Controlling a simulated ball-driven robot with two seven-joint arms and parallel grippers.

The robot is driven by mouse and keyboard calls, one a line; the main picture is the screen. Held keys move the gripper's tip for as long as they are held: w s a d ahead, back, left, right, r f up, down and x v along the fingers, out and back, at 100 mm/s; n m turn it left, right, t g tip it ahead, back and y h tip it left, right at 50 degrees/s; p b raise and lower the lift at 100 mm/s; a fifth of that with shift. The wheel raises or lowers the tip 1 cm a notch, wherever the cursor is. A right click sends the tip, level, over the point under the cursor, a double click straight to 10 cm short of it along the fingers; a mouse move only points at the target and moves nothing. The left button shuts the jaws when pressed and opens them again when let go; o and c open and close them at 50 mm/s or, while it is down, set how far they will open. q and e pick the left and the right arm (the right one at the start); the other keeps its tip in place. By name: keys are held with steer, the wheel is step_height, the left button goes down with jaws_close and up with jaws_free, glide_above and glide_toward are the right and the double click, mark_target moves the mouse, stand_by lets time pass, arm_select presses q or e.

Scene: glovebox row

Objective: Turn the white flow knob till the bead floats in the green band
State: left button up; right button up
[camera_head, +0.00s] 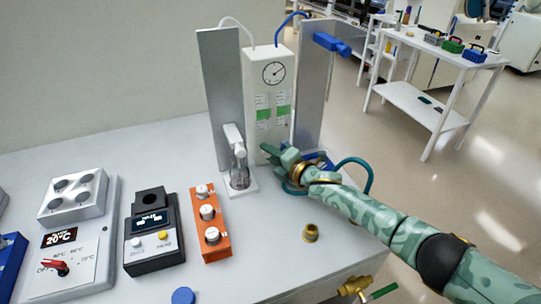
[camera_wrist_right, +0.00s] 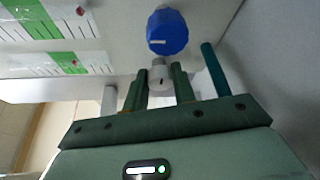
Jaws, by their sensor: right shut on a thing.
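The white flow knob (camera_wrist_right: 160,76) shows in the wrist view between the two green fingers of my right gripper (camera_wrist_right: 160,88), which is shut on it. In the head view my right gripper (camera_head: 275,156) is at the lower front of the white flow panel (camera_head: 256,70) and hides the knob. Two scales with green bands (camera_head: 263,114) are on the panel. My left gripper is out of view.
A blue knob (camera_wrist_right: 167,32) sits close beside the white one. Grey side plates (camera_head: 217,90) flank the panel. A teal hose (camera_head: 369,175) loops at the right.

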steer(key=shift+f, duration=0.1)
stand_by(0.4)
steer(key=o, duration=1)
